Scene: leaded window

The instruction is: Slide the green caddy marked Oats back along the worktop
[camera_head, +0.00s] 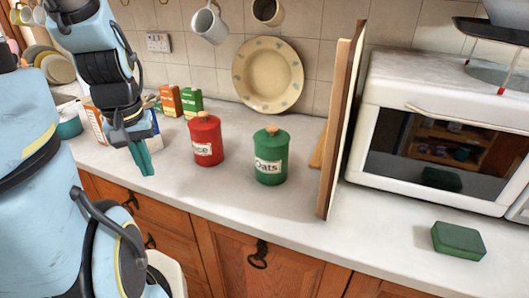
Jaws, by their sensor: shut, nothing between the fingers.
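The green caddy marked Oats (270,158) stands upright on the worktop (235,197), a little back from its front edge. It has a green lid with a light wooden knob. My gripper (147,172) is to the left of the caddy, apart from it, above the worktop's front part. Its teal fingers point down and are shut and empty. A red caddy (205,140) stands between my gripper and the green caddy, with part of its label hidden.
Upright boards (341,120) stand just right of the green caddy. A cream plate (268,76) leans on the tiled wall behind it. A white microwave (440,130) and a green block (459,240) are further right. Small boxes (171,100) stand behind the red caddy.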

